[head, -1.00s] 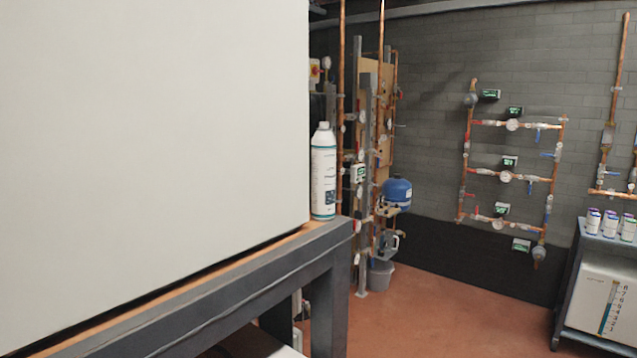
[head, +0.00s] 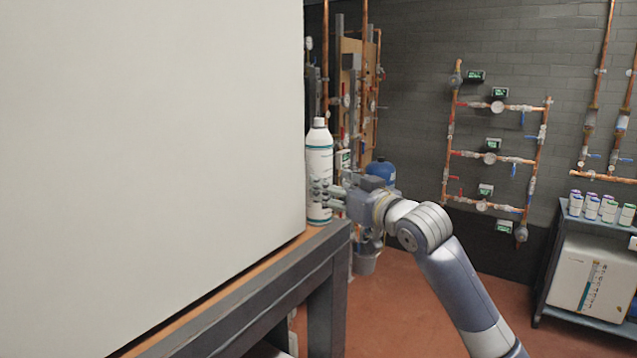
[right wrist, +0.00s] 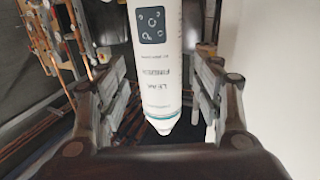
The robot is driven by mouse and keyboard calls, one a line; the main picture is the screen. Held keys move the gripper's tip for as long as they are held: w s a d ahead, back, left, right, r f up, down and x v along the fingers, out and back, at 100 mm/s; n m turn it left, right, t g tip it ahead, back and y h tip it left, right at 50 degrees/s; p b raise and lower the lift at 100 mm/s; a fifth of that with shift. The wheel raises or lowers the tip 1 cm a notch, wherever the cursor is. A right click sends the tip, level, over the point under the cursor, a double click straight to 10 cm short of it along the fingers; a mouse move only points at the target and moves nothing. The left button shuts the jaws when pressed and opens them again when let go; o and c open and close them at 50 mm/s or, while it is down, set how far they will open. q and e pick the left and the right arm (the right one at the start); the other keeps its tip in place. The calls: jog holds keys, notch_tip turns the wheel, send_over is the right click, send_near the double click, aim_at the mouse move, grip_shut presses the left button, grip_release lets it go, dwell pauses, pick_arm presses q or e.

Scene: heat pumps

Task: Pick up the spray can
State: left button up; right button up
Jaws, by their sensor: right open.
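The spray can (head: 319,160), white with a teal band and white cap, stands upright on the right end of the bench (head: 300,262), beside the big white box. My right gripper (head: 326,193) reaches in from the right at the can's lower half. In the right wrist view, the can (right wrist: 160,65) appears upside down between the two open fingers of the right gripper (right wrist: 155,105). Gaps show on both sides of the can there. The fingers hide part of its lower body in the head view. My left gripper is not in view.
The large white box (head: 150,140) fills the left side of the bench, close to the can. Pipework and a blue tank (head: 381,171) stand behind my right arm. A shelf with several small cans (head: 592,207) is at the far right. Open floor (head: 420,310) lies between.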

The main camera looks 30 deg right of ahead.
aim_at(327, 180)
jog(key=w+p, duration=0.2)
jog(key=w, duration=0.3)
jog(key=shift+w+d, duration=0.15)
jog(key=shift+w+f+p, duration=0.1)
jog(key=shift+w+p, duration=0.3)
jog(key=shift+w, duration=0.2)
jog(key=c, duration=1)
jog(key=shift+c, duration=0.6)
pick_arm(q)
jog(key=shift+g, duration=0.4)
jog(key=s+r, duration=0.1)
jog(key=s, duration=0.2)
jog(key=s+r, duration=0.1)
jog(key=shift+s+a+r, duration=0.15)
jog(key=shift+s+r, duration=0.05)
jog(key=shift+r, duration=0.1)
pick_arm(e)
jog(key=shift+r, duration=0.25)
